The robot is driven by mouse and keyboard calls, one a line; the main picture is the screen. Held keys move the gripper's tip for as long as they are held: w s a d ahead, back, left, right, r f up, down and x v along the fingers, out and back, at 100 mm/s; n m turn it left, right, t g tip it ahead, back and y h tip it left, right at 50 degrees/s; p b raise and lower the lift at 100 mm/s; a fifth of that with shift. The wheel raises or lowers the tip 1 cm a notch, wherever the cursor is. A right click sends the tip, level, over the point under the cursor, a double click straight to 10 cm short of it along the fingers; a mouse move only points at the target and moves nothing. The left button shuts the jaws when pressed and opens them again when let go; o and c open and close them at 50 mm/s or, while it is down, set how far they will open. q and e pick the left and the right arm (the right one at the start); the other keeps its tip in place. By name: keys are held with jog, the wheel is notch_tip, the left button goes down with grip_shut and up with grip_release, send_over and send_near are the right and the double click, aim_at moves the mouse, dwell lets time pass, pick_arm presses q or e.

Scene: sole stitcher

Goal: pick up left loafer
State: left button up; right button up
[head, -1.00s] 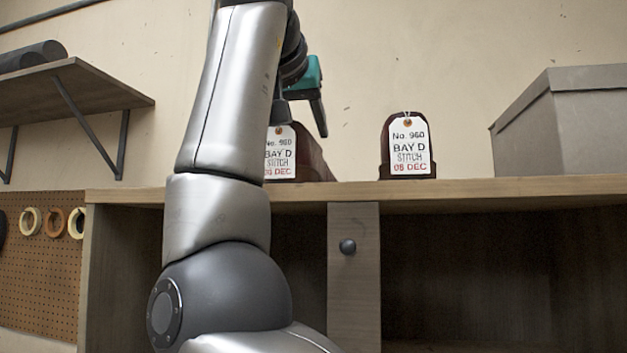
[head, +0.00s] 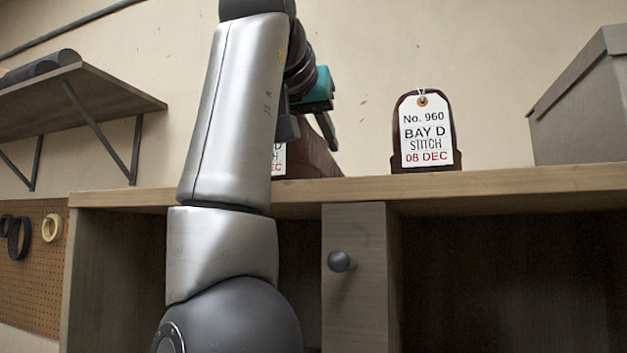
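Two dark brown loafers stand on the wooden bench top, each with a white tag on the end facing me. The left loafer (head: 312,158) is largely hidden behind my arm; only its right side and a strip of its tag show. The right loafer (head: 401,138) is in full view, its tag reading "No. 960 BAY D STITCH 08 DEC". Whether the fingers touch the loafer cannot be told.
The bench top (head: 500,182) is clear between the loafers. A grey lidded box (head: 585,105) stands at the right. A bracketed wall shelf (head: 85,95) is at upper left, above a pegboard (head: 30,285). Below the bench top are open compartments and a knobbed panel (head: 358,300).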

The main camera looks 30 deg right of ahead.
grip_shut()
dwell(1.0)
